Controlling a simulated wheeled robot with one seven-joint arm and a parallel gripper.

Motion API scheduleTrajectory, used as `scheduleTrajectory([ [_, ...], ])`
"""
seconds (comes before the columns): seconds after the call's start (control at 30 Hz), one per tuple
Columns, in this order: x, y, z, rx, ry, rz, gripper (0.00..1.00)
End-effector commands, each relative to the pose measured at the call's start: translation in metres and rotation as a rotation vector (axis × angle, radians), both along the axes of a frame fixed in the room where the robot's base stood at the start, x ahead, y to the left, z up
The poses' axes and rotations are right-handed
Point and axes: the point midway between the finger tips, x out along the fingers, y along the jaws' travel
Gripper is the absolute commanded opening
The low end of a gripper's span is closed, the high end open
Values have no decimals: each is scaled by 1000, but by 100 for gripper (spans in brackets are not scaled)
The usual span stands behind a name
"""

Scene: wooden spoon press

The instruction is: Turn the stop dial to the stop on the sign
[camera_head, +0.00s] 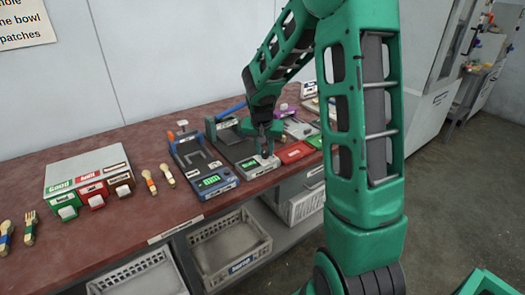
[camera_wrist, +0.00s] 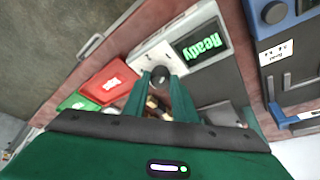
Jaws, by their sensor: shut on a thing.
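A grey press (camera_head: 228,148) on the bench has a pale front panel (camera_wrist: 200,39) with a green "Ready" display (camera_wrist: 200,43). A dark round knob (camera_wrist: 160,73) sits on the panel beside the display in the wrist view; I take it as the stop dial. My gripper (camera_wrist: 161,84) points down at the panel, its green fingertips shut on this knob. In the head view my gripper (camera_head: 266,148) is over the press's front end, and the knob is too small to make out. The dial's markings are hidden or unreadable.
A blue device (camera_head: 188,160) with a green display stands just left of the press in the head view. Red (camera_head: 294,152) and green trays lie to its right. Baskets (camera_head: 228,250) sit below the bench.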

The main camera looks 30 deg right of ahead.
Motion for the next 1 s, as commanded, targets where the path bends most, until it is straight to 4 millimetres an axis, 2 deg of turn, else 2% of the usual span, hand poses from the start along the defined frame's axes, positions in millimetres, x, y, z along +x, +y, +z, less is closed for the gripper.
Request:
scheduleTrajectory([
  [0.37, 0, 0, 0, 5, -1, 111, 2],
  [1.0, -1, -4, 0, 5, -2, 678, 2],
])
